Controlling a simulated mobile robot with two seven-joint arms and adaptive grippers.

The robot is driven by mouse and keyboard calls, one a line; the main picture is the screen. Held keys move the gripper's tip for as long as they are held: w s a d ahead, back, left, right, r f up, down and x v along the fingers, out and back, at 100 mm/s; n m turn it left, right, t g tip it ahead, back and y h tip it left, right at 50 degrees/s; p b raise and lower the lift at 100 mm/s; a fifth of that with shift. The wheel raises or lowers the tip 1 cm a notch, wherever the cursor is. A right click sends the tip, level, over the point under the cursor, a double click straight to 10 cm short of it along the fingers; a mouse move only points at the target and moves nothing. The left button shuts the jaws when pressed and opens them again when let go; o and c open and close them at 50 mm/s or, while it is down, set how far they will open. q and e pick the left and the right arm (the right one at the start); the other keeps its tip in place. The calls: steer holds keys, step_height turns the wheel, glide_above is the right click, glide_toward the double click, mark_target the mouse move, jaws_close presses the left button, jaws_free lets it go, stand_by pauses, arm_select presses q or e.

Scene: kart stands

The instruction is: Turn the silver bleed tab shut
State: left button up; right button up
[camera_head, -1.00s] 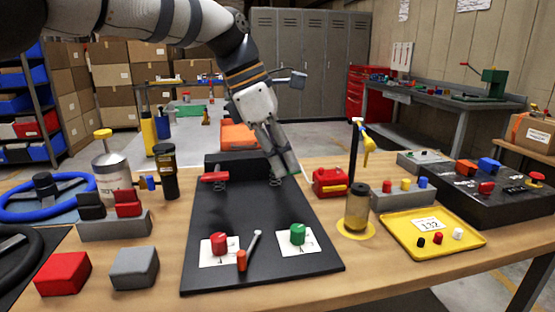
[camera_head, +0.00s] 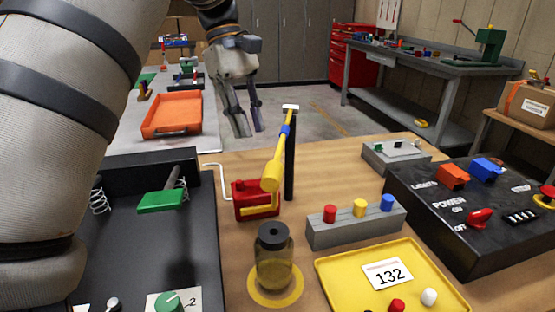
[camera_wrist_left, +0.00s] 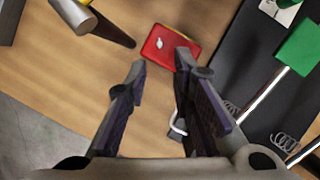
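A red box (camera_head: 256,200) stands on the wooden bench beside a black post (camera_head: 290,160). In the left wrist view, a small silver tab (camera_wrist_left: 159,43) shows on the red box (camera_wrist_left: 178,36); in the head view I cannot make the tab out. My left gripper (camera_head: 248,127) is open and empty, raised above and behind the red box in the head view. In the left wrist view its spread fingers (camera_wrist_left: 161,63) point toward the box, with clear space between them. I cannot see any contact. My right gripper is not in view.
A black board with a green lever (camera_head: 160,202), a jar (camera_head: 274,258) and a grey button block (camera_head: 356,222) are near.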

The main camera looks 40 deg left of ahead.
arm_select(q)
steer(key=x, duration=0.9)
steer(key=shift+f+b, duration=0.2)
steer(key=shift+b, duration=0.1)
jaws_close()
steer(key=shift+r, duration=0.1)
